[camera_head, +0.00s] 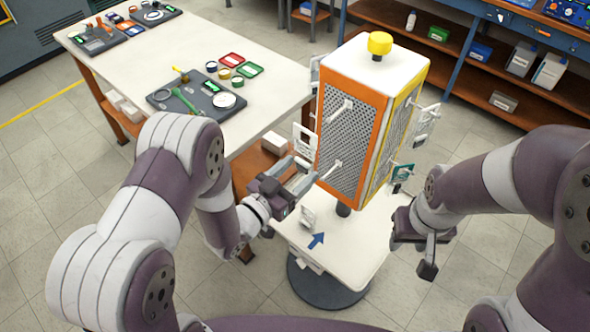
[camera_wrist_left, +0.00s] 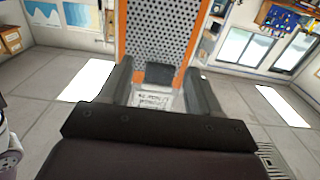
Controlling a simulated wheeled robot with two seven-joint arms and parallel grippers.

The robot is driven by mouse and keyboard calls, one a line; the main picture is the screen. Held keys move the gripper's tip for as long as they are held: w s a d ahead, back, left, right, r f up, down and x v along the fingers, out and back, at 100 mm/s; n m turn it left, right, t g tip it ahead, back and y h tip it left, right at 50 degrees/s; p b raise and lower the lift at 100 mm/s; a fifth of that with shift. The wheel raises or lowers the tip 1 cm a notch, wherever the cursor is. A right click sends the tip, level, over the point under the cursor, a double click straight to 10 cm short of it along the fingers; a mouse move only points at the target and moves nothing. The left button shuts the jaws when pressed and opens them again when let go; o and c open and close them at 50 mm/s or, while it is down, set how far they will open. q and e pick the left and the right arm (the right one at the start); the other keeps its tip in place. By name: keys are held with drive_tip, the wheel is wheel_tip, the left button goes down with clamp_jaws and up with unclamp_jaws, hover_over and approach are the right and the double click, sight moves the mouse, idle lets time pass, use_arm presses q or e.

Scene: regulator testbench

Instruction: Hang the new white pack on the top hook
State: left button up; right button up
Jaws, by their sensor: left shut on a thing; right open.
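The display stand (camera_head: 379,70) has an orange-framed perforated panel facing my left arm. Its top hook (camera_head: 343,108) and lower hook (camera_head: 333,168) are both bare. My left gripper (camera_head: 303,180) is in front of the panel, near the lower hook's height. It is shut on the white pack (camera_wrist_left: 155,99), which shows between the fingers in the left wrist view. A small white pack shape (camera_head: 308,217) shows just below the gripper; I cannot tell whether it is the held one. My right gripper (camera_head: 424,255) is open and empty, right of the stand.
Packs hang on the stand's right side (camera_head: 424,121), with a green one (camera_head: 402,175) lower, and others (camera_head: 303,142) at its left edge. The white base plate (camera_head: 350,262) bears a blue arrow. A worktable (camera_head: 205,45) with trays stands behind left. Shelves line the back right.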

use_arm(q)
drive_tip(key=shift+x, duration=0.95)
drive_tip(key=shift+f+b+x, duration=0.2)
drive_tip(key=shift+b+x, duration=0.2)
drive_tip(key=shift+x, duration=0.55)
drive_tip(key=b+x, duration=0.2)
drive_tip(key=x, duration=0.4)
drive_tip(key=shift+f, duration=0.45)
drive_tip(key=shift+d, duration=0.1)
drive_tip(key=o, duration=1.2)
drive_tip(key=shift+o, duration=0.2)
